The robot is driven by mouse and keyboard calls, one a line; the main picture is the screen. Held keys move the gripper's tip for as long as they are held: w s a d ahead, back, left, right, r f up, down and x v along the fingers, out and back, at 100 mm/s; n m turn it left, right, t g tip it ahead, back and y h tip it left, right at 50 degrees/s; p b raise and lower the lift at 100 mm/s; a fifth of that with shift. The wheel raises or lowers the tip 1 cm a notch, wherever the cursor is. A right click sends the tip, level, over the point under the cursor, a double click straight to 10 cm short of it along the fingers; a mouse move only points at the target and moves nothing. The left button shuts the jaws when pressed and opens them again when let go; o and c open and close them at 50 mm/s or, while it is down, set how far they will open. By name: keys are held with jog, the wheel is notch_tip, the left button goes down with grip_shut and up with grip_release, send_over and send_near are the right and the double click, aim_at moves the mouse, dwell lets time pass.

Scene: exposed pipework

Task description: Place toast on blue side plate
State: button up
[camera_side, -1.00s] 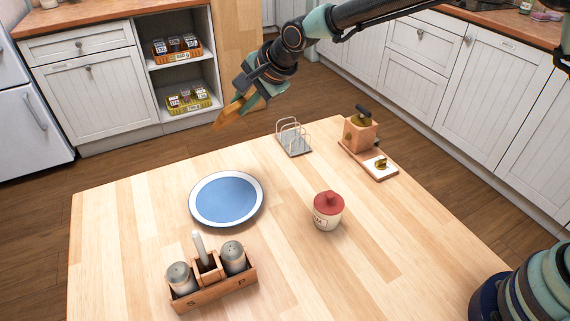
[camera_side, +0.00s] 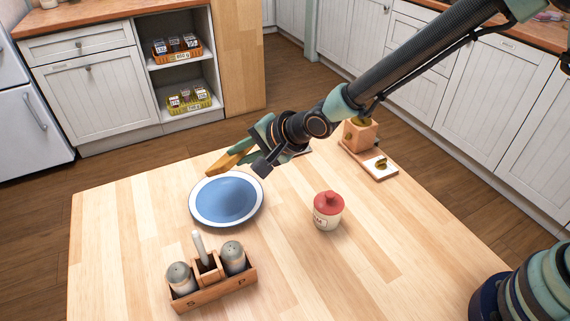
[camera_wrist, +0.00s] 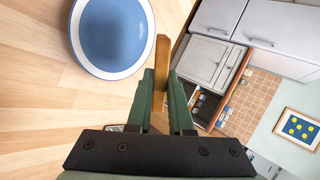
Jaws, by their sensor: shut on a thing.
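The toast (camera_side: 229,159) is a brown slice held in my gripper (camera_side: 248,150), seen nearly edge-on. In the wrist view the toast (camera_wrist: 161,65) stands up between the two green fingers of my gripper (camera_wrist: 161,92), which are shut on it. The blue side plate (camera_side: 227,199) has a white rim and lies on the wooden table. In the side view the toast appears just above the plate's far edge. In the wrist view the plate (camera_wrist: 112,30) is to the left of the toast. No toast is on the plate.
A red-lidded pot (camera_side: 328,211) stands right of the plate. A wooden caddy with shakers (camera_side: 213,287) stands in front of it. A wooden block and board (camera_side: 371,160) are at the back right. My arm mostly hides the wire rack. The table's front centre is clear.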

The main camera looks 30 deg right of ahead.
jog(key=shift+f, duration=2.85)
jog(key=o, duration=0.6)
jog(key=v, duration=0.8)
